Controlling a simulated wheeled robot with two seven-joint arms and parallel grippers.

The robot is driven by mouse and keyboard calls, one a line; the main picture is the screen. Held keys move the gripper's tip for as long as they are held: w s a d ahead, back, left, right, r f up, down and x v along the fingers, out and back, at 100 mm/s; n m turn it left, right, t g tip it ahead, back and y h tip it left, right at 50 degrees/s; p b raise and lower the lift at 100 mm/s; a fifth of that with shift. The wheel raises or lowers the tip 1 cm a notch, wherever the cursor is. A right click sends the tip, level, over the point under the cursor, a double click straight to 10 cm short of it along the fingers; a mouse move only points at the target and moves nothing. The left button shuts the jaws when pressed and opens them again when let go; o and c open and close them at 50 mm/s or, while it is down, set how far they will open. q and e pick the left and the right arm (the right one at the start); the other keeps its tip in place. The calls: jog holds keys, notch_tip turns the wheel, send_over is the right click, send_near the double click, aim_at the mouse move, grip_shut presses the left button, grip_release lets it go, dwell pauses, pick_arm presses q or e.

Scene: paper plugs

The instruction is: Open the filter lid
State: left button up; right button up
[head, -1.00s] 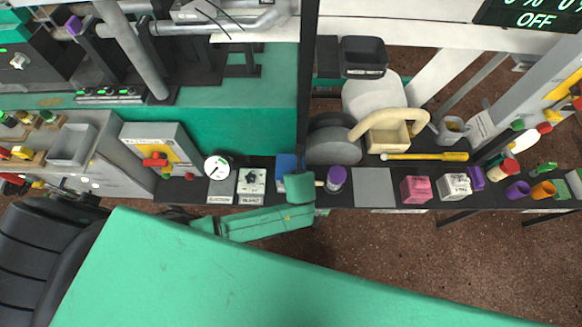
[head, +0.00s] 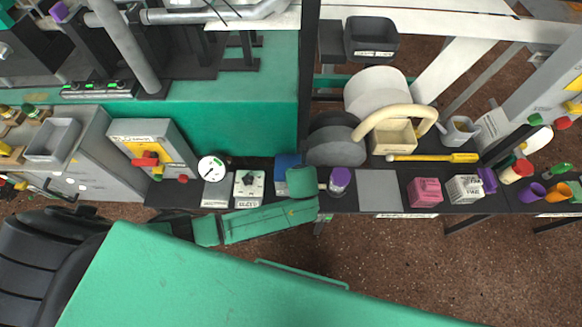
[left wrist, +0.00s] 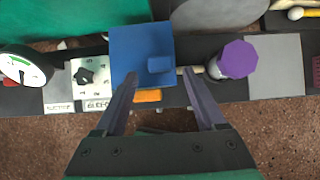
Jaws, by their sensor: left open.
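A blue square lid (left wrist: 130,48) with a small raised blue block (left wrist: 160,65) is in the middle of the left wrist view; it looks like the filter lid and lies flat. In the head view the blue part (head: 287,161) is partly hidden behind my left arm's green end. My left gripper (left wrist: 160,87) is open and empty. Its two fingers are spread over the near edge of the blue lid, with the raised block just beyond and between the tips. I cannot tell whether they touch. An orange strip (left wrist: 147,96) shows below the lid. My right gripper is not in view.
A purple-capped container (left wrist: 237,60) stands close right of the lid. A dial gauge (head: 212,167) and a white knob panel (head: 249,186) are to its left. Further right are a grey plate (head: 378,190) and a pink box (head: 425,191). The brown floor in front is clear.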

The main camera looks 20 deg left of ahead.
aim_at(291, 166)
pick_arm(q)
jog(key=shift+b+x, duration=1.15)
jog(key=shift+x, duration=0.85)
jog(key=c, duration=1)
jog(key=shift+c, duration=0.2)
